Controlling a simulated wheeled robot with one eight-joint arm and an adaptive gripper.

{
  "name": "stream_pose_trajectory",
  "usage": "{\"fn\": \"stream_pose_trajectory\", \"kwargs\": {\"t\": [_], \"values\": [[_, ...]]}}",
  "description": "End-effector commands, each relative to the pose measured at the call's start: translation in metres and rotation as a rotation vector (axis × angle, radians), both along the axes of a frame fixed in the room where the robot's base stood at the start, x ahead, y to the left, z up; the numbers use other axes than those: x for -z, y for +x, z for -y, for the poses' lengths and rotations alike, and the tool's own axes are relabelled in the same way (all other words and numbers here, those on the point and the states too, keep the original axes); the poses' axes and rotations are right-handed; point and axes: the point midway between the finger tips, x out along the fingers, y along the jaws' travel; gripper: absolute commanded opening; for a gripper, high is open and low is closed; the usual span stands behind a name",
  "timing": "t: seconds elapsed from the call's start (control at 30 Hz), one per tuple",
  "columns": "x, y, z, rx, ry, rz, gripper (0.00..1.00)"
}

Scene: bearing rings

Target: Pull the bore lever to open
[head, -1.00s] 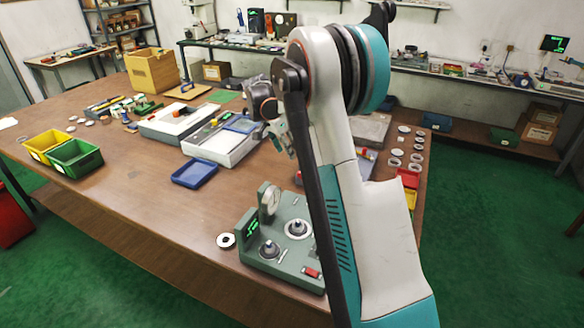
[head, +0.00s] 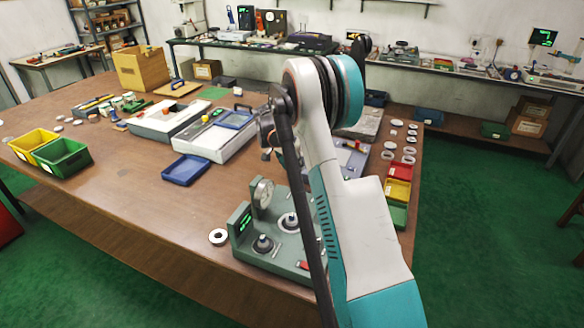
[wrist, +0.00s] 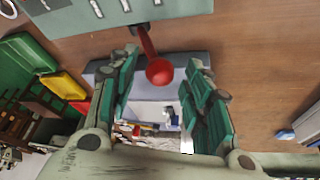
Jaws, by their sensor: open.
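A red lever with a round red knob (wrist: 160,72) shows in the wrist view, extending from the edge of a pale grey-green fixture (wrist: 95,12). My gripper (wrist: 161,58) is open, its teal-padded fingers on either side of the knob, with visible gaps on both sides. In the head view a green gauge fixture (head: 243,246) with a dial (head: 263,192) stands on the near part of the bench. My arm covers its right side, and the lever cannot be made out there. The gripper is mostly hidden behind my arm in the head view.
A metal ring (head: 218,237) lies left of the fixture. A blue tray (head: 185,170) lies behind it. Yellow (head: 35,142) and green (head: 63,157) bins stand at the left. Small coloured trays (head: 397,190) and rings lie right of my arm. The front-left bench top is clear.

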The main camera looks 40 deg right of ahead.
Motion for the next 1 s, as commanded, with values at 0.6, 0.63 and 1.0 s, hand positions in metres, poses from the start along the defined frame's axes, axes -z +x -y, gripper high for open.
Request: {"fn": "stream_pose_trajectory", "kwargs": {"t": [0.6, 0.63, 1.0], "values": [[0.0051, -0.0001, 0.0021, 0.0, 0.0, 0.0, 0.0], [0.0051, -0.0001, 0.0021, 0.0, 0.0, 0.0, 0.0], [0.0017, -0.0077, 0.0065, 0.003, 0.029, 0.049, 0.0]]}}
